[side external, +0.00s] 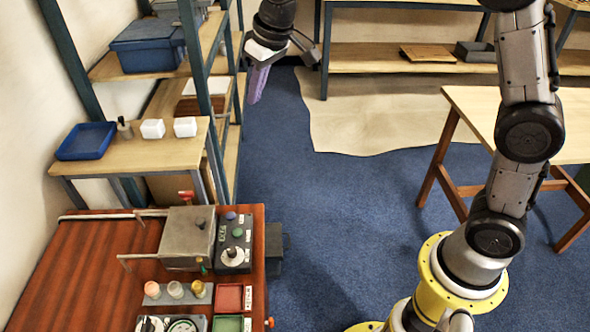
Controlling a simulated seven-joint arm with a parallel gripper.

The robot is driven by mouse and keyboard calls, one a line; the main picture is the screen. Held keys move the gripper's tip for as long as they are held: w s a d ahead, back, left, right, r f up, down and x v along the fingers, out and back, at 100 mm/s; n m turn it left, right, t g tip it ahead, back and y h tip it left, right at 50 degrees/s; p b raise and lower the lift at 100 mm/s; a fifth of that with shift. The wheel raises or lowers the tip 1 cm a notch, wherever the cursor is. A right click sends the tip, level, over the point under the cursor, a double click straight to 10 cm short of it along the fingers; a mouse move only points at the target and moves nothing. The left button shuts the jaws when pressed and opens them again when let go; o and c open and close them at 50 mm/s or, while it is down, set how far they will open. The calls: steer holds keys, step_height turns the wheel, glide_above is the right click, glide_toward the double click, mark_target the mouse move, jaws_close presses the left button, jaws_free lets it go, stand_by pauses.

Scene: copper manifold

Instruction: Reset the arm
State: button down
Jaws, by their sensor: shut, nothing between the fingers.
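My gripper (282,48) is at the top of the side external view, high above the blue floor and clear of the tables. It is shut and seen small, so its fingertips are hard to make out. A purple piece (258,83) hangs below its left side; I cannot tell whether it is part of the gripper. My arm rises from a yellow base ring at the lower right and leaves the top of the picture before coming back down to the gripper.
A red-brown bench (90,262) at lower left carries a metal box (187,238), a control panel (234,243) and small jars. Shelving (150,75) stands behind it, with a blue tray (86,141). A wooden table (480,105) is at right. Blue floor (340,220) lies open between.

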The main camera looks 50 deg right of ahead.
steer(key=s+d+r+m+t, duration=0.1)
steer(key=s+d+r, duration=0.25)
steer(key=s, duration=0.55)
steer(key=s+d+r+t, duration=0.15)
steer(key=s+r, duration=0.25)
steer(key=s, duration=0.4)
steer(key=s+d+f, duration=0.2)
steer(key=s+f, duration=0.7)
steer(key=s, duration=0.5)
steer(key=shift+s+g+h, duration=0.2)
steer(key=shift+g+h, duration=0.1)
steer(key=shift+g, duration=0.15)
steer(key=shift+d, duration=0.1)
